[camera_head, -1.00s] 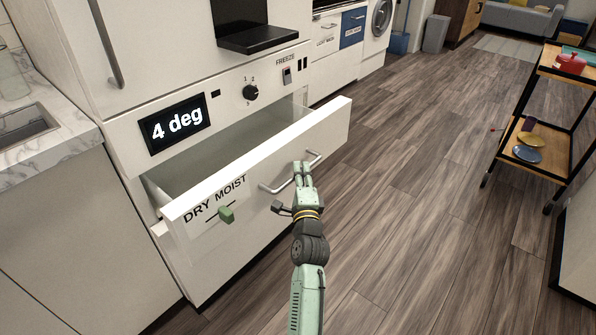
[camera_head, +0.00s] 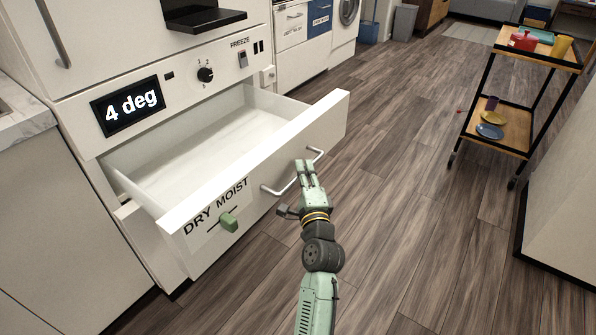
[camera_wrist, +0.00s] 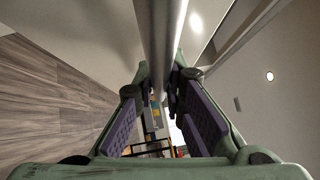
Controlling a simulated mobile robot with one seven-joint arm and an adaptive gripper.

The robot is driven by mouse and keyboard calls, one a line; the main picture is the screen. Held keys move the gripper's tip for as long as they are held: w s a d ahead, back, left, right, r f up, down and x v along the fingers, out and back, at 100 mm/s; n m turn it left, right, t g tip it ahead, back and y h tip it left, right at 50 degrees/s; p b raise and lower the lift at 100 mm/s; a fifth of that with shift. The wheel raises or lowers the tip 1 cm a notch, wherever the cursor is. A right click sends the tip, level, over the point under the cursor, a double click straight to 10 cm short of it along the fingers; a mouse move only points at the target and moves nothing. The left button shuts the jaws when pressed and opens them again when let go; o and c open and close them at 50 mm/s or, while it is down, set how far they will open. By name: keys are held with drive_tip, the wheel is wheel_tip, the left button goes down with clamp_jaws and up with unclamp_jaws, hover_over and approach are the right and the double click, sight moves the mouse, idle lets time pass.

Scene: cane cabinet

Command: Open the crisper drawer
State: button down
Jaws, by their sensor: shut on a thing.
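The crisper drawer (camera_head: 268,160) is pulled well out of the white fridge. Its white interior shows and looks empty. Its front carries the words DRY MOIST and a green slider knob (camera_head: 229,222). A metal bar handle (camera_head: 281,189) is fixed to the front. My gripper (camera_head: 305,168) is at the handle's middle, shut on it. In the wrist view the handle bar (camera_wrist: 162,45) runs between the purple-padded fingers (camera_wrist: 165,105). The exact contact at the fingertips is partly hidden.
A 4 deg display (camera_head: 127,106) and a dial (camera_head: 205,74) sit above the drawer. A black-framed cart (camera_head: 498,130) with dishes stands at the right, beside a white unit (camera_head: 565,200). Wood floor (camera_head: 400,190) in front of the drawer is clear.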

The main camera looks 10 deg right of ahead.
idle(0.3)
drive_tip(key=c, duration=1.7)
unclamp_jaws()
drive_tip(key=shift+o, duration=0.2)
drive_tip(key=shift+s, duration=0.15)
drive_tip(key=s+f, duration=0.1)
drive_tip(key=s, duration=0.6)
drive_tip(key=shift+s, duration=0.15)
drive_tip(key=shift+d+f, duration=0.1)
